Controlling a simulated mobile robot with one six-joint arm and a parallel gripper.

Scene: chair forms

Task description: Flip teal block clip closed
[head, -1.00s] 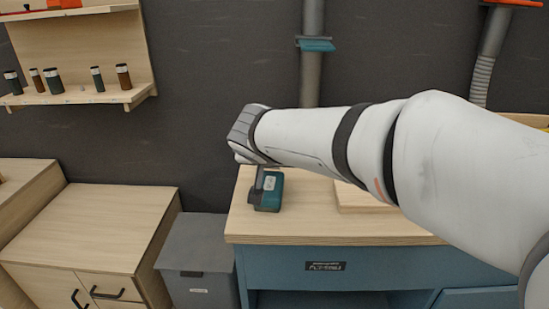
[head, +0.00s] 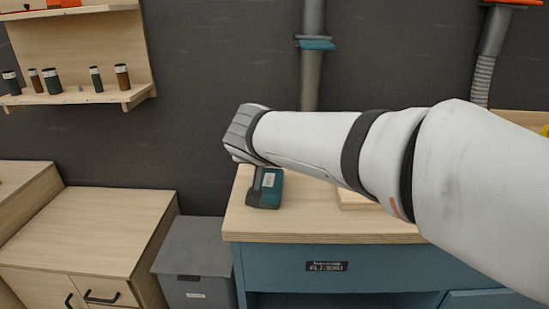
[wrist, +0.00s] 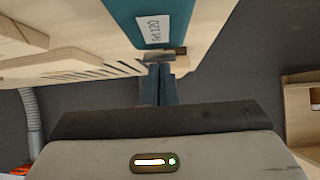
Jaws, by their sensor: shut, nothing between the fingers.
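The teal block (head: 272,188) stands on the wooden bench top near its left end, with a white label on it. In the wrist view the block (wrist: 177,28) fills the top centre, its label readable in part. A small dark piece at its lower end (wrist: 168,54), perhaps the clip, lies just ahead of my fingertips. My gripper (wrist: 159,68) is shut and empty, its fingers side by side, close to the block's end. I cannot tell whether they touch it. In the head view my white wrist hides the fingers. The clip's angle is not clear.
The wooden bench top (head: 290,228) has a pale board (head: 354,198) right of the block, partly behind my arm. A grey bin (head: 196,262) and a wooden cabinet (head: 90,225) stand to the left. A grey pipe (head: 311,75) runs down the dark wall behind.

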